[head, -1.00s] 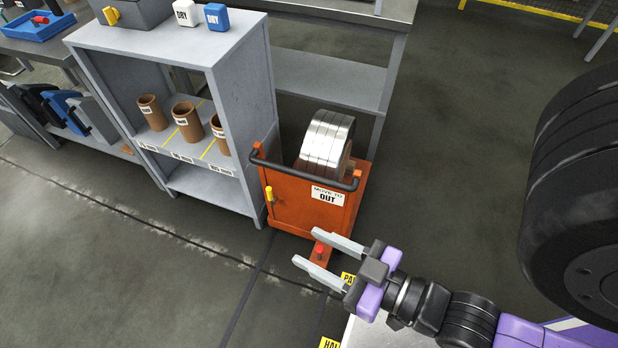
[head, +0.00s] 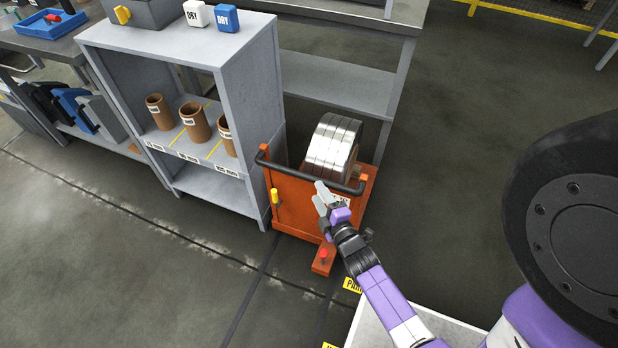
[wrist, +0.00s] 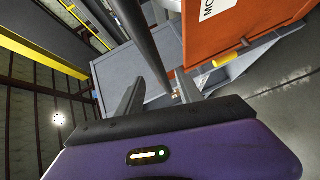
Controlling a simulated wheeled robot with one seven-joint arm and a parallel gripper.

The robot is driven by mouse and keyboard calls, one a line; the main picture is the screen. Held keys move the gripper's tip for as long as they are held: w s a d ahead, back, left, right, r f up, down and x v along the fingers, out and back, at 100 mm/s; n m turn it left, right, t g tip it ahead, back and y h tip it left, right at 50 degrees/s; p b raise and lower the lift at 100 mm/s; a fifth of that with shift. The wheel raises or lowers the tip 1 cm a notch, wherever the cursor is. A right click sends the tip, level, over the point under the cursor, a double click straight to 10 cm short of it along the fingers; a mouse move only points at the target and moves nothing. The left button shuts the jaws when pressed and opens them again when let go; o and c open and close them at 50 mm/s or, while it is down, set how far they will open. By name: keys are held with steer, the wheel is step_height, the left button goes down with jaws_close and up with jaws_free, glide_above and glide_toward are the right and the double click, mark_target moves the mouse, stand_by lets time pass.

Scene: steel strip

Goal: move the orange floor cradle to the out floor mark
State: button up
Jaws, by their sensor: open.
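The orange floor cradle (head: 292,208) stands on the floor beside the grey shelf and carries shiny steel strip coils (head: 333,142). Its dark push bar (head: 278,168) runs along the near top edge. My gripper (head: 321,193) is open at the right part of this bar, in front of the cradle's white sign. In the wrist view the push bar (wrist: 144,45) runs down between my two fingers, apparently not clamped. The orange panel (wrist: 245,35) and yellow knob (wrist: 232,55) show to the right. I cannot make out the out floor mark.
A grey shelf (head: 222,188) with brown tubes stands close on the cradle's left. A grey table (head: 340,80) is behind it. A red pedal (head: 323,254) sticks out low in front. A yellow label (head: 352,285) lies on the floor. Open floor (head: 450,150) lies to the right.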

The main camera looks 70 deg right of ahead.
mark_target(311, 181)
steer(key=shift+w+d+r+n, duration=0.1)
steer(key=shift+w+d+n, duration=0.15)
steer(key=shift+n, duration=0.15)
steer(key=x, duration=0.7)
steer(key=shift+w, duration=0.15)
steer(key=shift+c, duration=0.4)
jaws_close()
stand_by(0.7)
